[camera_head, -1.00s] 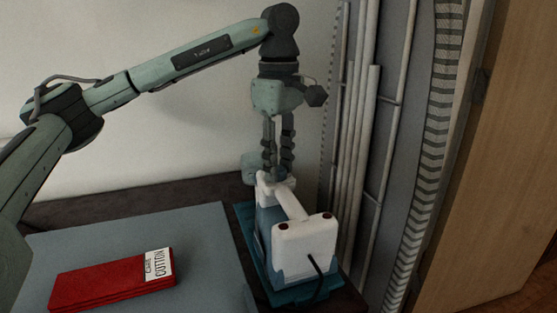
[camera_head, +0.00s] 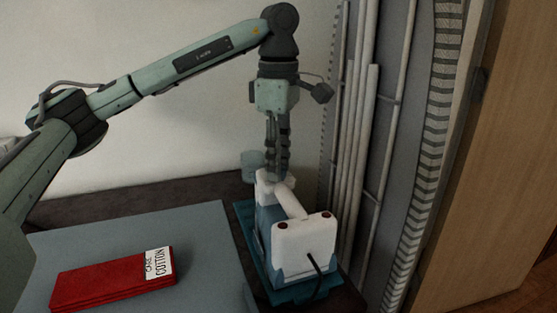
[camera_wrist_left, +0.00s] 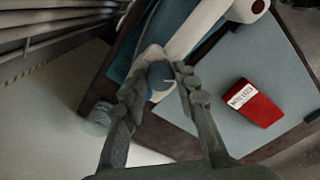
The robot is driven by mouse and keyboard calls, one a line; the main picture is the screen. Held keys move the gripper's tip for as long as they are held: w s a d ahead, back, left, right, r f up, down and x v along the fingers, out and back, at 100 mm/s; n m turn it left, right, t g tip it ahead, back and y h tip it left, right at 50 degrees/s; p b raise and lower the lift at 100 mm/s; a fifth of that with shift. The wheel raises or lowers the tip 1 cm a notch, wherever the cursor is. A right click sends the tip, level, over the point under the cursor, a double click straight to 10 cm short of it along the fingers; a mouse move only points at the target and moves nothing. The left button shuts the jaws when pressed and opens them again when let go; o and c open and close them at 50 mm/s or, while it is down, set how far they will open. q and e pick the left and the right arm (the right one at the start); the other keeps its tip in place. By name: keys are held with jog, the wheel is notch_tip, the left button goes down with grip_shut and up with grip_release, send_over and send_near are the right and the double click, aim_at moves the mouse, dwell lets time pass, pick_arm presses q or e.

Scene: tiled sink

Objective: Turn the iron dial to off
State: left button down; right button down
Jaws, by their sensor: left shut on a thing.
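The iron (camera_head: 303,240), white with a blue body, stands on a teal base (camera_head: 247,248) at the right of the work surface. My left gripper (camera_head: 278,172) points down over the iron's far end. In the left wrist view, the blue-grey dial (camera_wrist_left: 160,75) lies between the fingertips of my left gripper (camera_wrist_left: 160,82), which are shut on it. The head view largely hides the dial behind the fingers, and I cannot read its setting. My right gripper does not show.
A red folded cloth (camera_head: 112,283) with a white "cotton" label lies on the grey-blue board (camera_head: 205,260) left of the iron. White vertical bars (camera_head: 358,150) stand close on the right. A small translucent cup-like thing (camera_head: 252,163) is behind the iron. A black cord (camera_head: 318,270) hangs in front.

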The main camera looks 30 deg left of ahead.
pick_arm(q)
jog(key=c, duration=1.2)
grip_release()
jog(key=shift+o, duration=0.2)
jog(key=shift+r, duration=0.15)
notch_tip(320, 180, up, 12)
